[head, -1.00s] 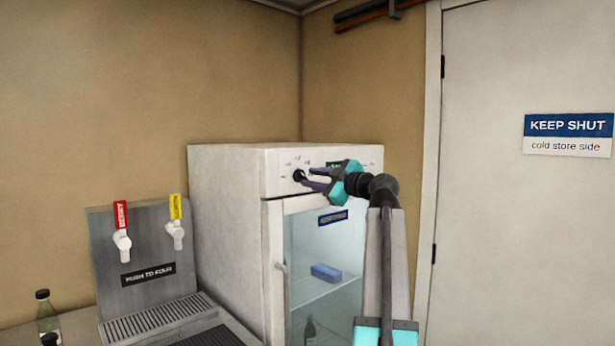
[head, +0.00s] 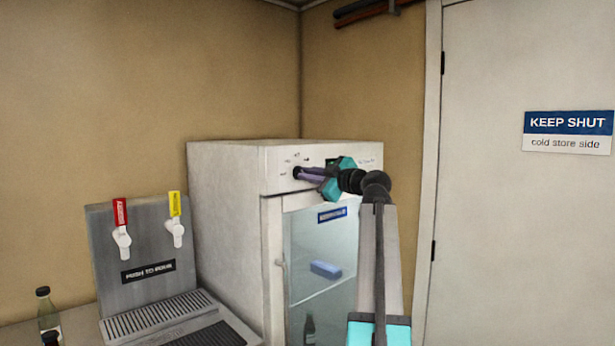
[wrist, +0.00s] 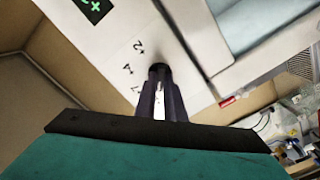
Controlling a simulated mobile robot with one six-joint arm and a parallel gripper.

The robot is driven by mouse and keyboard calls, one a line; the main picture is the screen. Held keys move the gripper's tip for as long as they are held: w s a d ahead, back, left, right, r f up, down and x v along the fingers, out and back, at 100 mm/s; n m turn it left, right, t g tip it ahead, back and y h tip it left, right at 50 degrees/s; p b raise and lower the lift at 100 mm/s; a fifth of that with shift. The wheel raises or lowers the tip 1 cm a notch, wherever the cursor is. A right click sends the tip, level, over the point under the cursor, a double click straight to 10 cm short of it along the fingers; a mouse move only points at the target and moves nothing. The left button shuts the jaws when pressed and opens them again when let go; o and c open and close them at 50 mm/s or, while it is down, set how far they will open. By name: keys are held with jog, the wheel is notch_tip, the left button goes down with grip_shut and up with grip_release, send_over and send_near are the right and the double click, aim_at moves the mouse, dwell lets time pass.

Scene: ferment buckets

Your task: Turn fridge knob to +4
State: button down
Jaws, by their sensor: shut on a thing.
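The white fridge (head: 225,230) stands against the wall with its glass door shut. My gripper (head: 299,173) reaches in from the right and is shut on the knob. In the wrist view the dark knob (wrist: 157,70) sits between my fingertips (wrist: 160,85), with printed marks +2 and +4 beside it on the panel. The knob's pointer cannot be made out. A dark display (wrist: 93,8) with green characters shows partly at the top edge; its value is cut off.
A tap panel (head: 145,240) with a red and a yellow tap handle and a drip tray (head: 160,312) stands left of the fridge. A bottle (head: 47,312) stands at far left. A white door (head: 525,220) is at right.

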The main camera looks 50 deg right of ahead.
jog(key=shift+f+m+b, duration=0.1)
jog(key=shift+m+b, duration=0.3)
jog(key=shift+m, duration=8.5)
jog(key=c, duration=1.8)
grip_release()
jog(key=shift+w, duration=0.1)
jog(key=shift+c, duration=0.2)
